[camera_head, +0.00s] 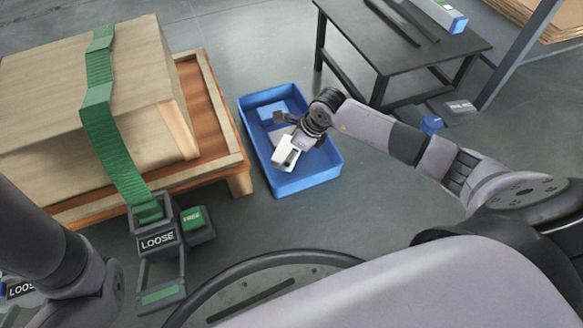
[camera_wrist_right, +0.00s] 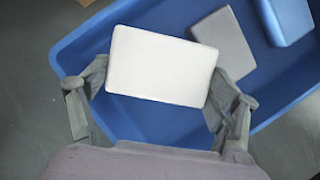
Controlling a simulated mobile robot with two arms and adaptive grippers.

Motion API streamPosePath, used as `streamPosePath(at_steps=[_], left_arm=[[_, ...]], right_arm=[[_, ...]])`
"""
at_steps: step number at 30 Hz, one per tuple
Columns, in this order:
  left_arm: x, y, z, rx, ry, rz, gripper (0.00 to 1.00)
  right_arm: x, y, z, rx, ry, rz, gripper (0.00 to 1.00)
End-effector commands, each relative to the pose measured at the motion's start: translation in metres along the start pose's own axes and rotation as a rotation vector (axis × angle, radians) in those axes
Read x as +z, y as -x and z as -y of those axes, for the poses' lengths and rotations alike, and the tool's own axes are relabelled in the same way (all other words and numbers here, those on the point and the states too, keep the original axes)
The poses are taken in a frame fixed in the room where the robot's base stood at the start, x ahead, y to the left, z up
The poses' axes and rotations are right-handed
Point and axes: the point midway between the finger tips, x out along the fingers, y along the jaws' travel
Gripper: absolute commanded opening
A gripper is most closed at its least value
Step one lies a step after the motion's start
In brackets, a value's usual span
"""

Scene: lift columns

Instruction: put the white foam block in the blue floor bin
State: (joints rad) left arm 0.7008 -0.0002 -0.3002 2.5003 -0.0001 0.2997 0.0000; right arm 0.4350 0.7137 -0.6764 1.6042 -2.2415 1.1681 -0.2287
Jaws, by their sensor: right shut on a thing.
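The blue floor bin (camera_head: 322,172) stands on the floor in the middle of the head view. Its blue wall and floor also fill much of the right wrist view (camera_wrist_right: 140,122). My right gripper (camera_head: 289,150) is over the bin. It is shut on the white foam block (camera_wrist_right: 160,66), with a finger at each end of the block. In the head view the white block (camera_head: 283,160) shows over the bin's near part. The wrist view shows it above the bin floor. My left gripper is not in view; only part of my left arm shows.
A grey block (camera_wrist_right: 224,42) and a blue block (camera_wrist_right: 288,18) lie in the bin. A wooden crate (camera_head: 90,90) on a pallet (camera_head: 222,120) stands left of the bin. A dark table (camera_head: 400,55) stands behind at right. A "LOOSE" buckle (camera_head: 157,240) is in front of the pallet.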

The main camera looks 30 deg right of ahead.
Motion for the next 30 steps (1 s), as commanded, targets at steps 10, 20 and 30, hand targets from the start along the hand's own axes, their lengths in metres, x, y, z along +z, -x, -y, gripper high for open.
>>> streamPosePath(at_steps=[10,20,30], left_arm=[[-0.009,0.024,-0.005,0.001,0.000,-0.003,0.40],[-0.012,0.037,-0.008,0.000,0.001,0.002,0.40],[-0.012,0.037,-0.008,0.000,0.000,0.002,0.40]], right_arm=[[-0.013,-0.033,0.000,0.000,-0.001,0.001,0.71],[-0.020,-0.050,0.000,-0.001,0.001,0.001,0.71],[-0.021,-0.052,0.000,0.000,0.001,0.001,0.92]])
